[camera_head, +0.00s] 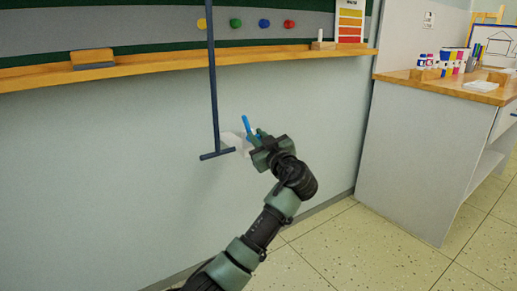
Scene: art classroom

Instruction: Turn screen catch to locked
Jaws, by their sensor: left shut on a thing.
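A dark blue pull bar (211,95) hangs down in front of the wall and ends in a short crossbar. A small pale block (232,141) sits just right of the crossbar, partly behind my gripper. A bright blue lever (246,123), which looks like the catch's handle, stands up from there, tilted a little to the left at the top. My left gripper (257,137) is shut on the blue lever, near its lower part. The fingers hide the lever's base and part of the block. My right gripper is out of view.
A wooden ledge (190,61) runs along the wall above, with an eraser (92,59) on it. Colored magnets are on the board. A wood-topped cabinet (408,160) with paint supplies stands at right. The speckled floor (345,250) between is clear.

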